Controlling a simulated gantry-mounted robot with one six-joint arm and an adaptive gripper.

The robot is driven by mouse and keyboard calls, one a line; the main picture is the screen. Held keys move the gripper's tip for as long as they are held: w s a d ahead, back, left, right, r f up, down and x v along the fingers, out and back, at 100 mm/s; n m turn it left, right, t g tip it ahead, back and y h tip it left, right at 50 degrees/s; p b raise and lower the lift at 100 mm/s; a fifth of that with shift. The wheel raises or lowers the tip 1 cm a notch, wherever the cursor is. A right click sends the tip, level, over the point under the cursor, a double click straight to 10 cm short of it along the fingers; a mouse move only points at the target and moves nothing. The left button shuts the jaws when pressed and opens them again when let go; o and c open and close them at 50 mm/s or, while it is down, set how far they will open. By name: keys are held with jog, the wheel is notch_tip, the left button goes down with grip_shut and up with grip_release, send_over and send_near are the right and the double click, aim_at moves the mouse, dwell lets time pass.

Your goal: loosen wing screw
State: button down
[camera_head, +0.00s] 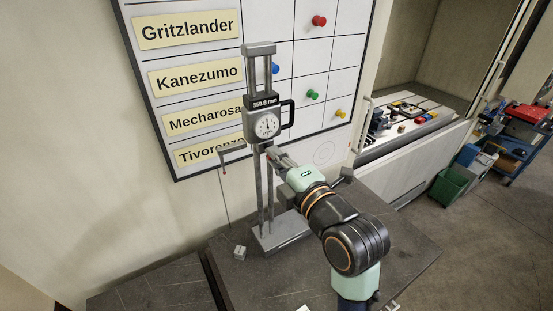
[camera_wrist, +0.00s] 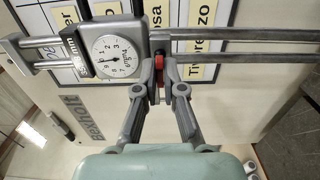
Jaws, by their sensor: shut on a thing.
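The height gauge (camera_head: 267,190) stands upright on the dark table, with a grey base, twin columns and a dial. Its dial carriage also shows in the wrist view (camera_wrist: 116,57). The wing screw (camera_wrist: 160,66) shows as a small red part just below the carriage, between my fingertips. My gripper (camera_wrist: 160,80) is shut on the wing screw, with one finger on each side. In the head view my gripper (camera_head: 275,156) reaches the columns from the right, just under the dial, and the screw is mostly hidden there.
A small grey block (camera_head: 240,252) lies on the table (camera_head: 330,262) left of the gauge base. A thin probe arm (camera_head: 224,180) hangs off the gauge's left side. A whiteboard (camera_head: 313,55) with name labels and coloured pins is close behind. An open machine bay (camera_head: 410,110) is at right.

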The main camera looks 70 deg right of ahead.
jog(key=shift+r, duration=0.1)
dwell(0.3)
jog(key=c, duration=1.3)
grip_release()
jog(key=v, duration=0.7)
jog(key=shift+s+a, duration=0.15)
jog(key=shift+s, duration=0.05)
